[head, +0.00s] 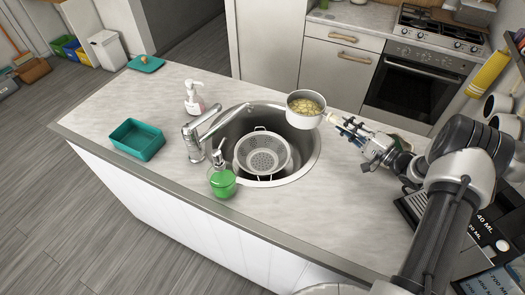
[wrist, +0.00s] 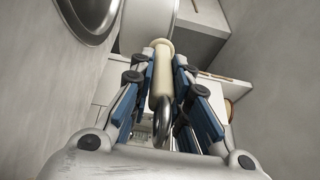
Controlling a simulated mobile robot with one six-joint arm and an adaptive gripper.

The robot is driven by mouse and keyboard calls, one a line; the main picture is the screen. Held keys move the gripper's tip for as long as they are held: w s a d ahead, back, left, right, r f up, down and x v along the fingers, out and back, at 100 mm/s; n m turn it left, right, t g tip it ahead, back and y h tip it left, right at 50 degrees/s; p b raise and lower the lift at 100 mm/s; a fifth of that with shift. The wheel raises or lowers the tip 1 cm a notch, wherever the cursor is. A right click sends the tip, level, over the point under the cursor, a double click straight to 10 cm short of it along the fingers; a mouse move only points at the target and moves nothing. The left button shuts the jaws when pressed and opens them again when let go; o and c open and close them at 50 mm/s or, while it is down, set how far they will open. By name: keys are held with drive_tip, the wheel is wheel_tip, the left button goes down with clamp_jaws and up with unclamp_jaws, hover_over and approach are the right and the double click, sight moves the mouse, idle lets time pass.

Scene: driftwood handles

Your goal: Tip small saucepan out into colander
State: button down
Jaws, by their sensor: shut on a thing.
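The small saucepan (head: 305,118) is in the head view, over the right back rim of the sink. It looks upright and holds a yellowish mass of small pieces (head: 306,106). My gripper (head: 350,130) is to its right, shut on its handle. The wrist view shows the pale handle (wrist: 161,75) between the blue finger pads of my gripper (wrist: 163,95), with part of the pan's wall (wrist: 150,22) beyond. The grey colander (head: 263,158) sits in the sink, left of and below the pan. Its visible inside looks empty.
The round sink (head: 305,165) has a faucet (head: 195,140) on its left. A green soap bottle (head: 222,182) stands at its front edge, a white pump bottle (head: 193,98) behind the faucet. A teal tub (head: 137,139) is further left. The counter front right is clear.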

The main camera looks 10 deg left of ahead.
drive_tip(key=shift+r, duration=0.15)
drive_tip(key=shift+s+a+f+n, duration=0.2)
drive_tip(key=shift+a+f+n, duration=0.15)
drive_tip(key=shift+f, duration=0.3)
drive_tip(key=shift+s+a+f+n+h+b, duration=0.15)
drive_tip(key=shift+a+f+n+b, duration=0.2)
drive_tip(key=shift+f, duration=0.2)
drive_tip(key=shift+s+a+f+n+h+b, duration=0.1)
drive_tip(key=shift+a+f+n+h+b, duration=0.1)
drive_tip(key=shift+f+n+b, duration=0.25)
drive_tip(key=shift+s+a+r+g+p, duration=0.1)
drive_tip(key=shift+a+r+g+p, duration=0.25)
drive_tip(key=shift+p, duration=0.35)
drive_tip(key=shift+s+a+r+n, duration=0.15)
drive_tip(key=shift+s+a+n, duration=0.1)
drive_tip(key=shift+a+n, duration=0.25)
drive_tip(key=shift+h+p, duration=0.25)
drive_tip(key=shift+p, duration=0.15)
